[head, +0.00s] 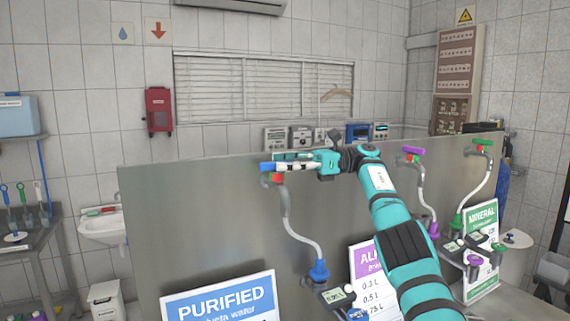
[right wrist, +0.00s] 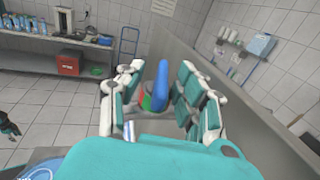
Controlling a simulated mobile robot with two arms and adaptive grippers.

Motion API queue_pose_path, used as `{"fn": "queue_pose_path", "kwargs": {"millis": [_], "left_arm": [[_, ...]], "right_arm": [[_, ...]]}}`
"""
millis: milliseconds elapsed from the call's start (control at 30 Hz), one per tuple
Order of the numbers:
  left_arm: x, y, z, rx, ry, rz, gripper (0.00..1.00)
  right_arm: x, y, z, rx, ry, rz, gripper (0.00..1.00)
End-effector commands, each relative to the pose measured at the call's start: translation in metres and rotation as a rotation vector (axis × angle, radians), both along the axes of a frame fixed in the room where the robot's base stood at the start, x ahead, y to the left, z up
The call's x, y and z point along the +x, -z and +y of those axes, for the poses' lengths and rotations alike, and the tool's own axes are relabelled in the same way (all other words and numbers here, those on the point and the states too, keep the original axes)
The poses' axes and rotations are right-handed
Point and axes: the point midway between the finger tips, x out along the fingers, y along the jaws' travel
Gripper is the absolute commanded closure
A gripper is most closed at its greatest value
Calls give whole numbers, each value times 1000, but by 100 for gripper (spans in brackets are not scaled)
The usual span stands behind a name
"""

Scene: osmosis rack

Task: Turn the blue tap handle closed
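The blue tap handle (head: 266,167) sits at the top of the left pipe on the steel panel, above the PURIFIED sign. In the right wrist view the blue handle (right wrist: 161,82) stands between the fingers, with red and green parts beside it. My right gripper (head: 292,162) reaches in from the right at the handle. In the right wrist view the gripper (right wrist: 163,95) is open, with a finger on each side of the handle and gaps visible; contact is unclear. The fingers partly hide the tap body in the head view.
The steel panel (head: 190,220) stands behind the taps. A purple tap handle (head: 413,150) and a green tap handle (head: 483,142) are to the right. The grey pipe (head: 290,220) runs down from the blue tap to a blue fitting (head: 319,270). Space left of the blue tap is clear.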

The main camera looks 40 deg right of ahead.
Motion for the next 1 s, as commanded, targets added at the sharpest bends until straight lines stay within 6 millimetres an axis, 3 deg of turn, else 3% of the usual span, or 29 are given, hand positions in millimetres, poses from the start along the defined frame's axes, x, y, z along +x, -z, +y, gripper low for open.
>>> {"fn": "queue_pose_path", "kwargs": {"millis": [467,1000], "left_arm": [[-1,0,1,1,0,1,60],[0,1,0,0,0,0,60]], "right_arm": [[-2,-2,0,-2,43,-8,64],[-6,-1,3,-6,287,-8,64]]}}
